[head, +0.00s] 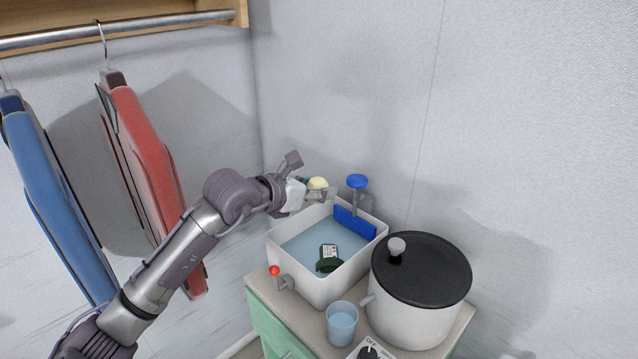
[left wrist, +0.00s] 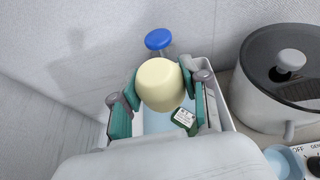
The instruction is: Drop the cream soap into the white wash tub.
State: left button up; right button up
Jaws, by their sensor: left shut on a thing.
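The cream soap (head: 317,183) is a pale yellow rounded block, held in my left gripper (head: 318,190) above the far left part of the tub. In the left wrist view the soap (left wrist: 159,84) sits between the two green-padded fingers of the left gripper (left wrist: 160,88), which is shut on it. The white wash tub (head: 318,290) stands on the cabinet with blue water in it. Its white rim (left wrist: 228,124) shows beneath the gripper in the left wrist view. My right gripper is not in view.
A dark green labelled object (head: 328,264) lies in the tub, and a blue board (head: 354,222) leans inside its far right wall. A blue-topped item (head: 357,182) stands behind. A black-lidded pot (head: 415,310) and a cup (head: 342,326) are close on the right. Clothes (head: 147,150) hang at left.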

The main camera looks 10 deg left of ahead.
aim_at(318, 202)
pick_arm(q)
notch_tip(318, 202, down, 4)
jog(key=shift+w+d+r+b, duration=0.1)
jog(key=shift+w+r+b, duration=0.1)
jog(key=shift+b, duration=0.45)
jog(key=shift+s+f, duration=0.1)
jog(key=shift+f, duration=0.1)
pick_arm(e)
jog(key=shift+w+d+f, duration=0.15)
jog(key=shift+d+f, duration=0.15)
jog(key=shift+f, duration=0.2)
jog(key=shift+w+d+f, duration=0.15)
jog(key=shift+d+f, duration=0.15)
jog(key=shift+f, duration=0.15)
pick_arm(q)
jog(key=o, duration=1.2)
jog(key=shift+o, duration=0.2)
jog(key=shift+s, duration=0.1)
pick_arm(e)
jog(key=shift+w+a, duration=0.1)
pick_arm(q)
jog(key=v, duration=1.2)
jog(key=shift+d, duration=0.1)
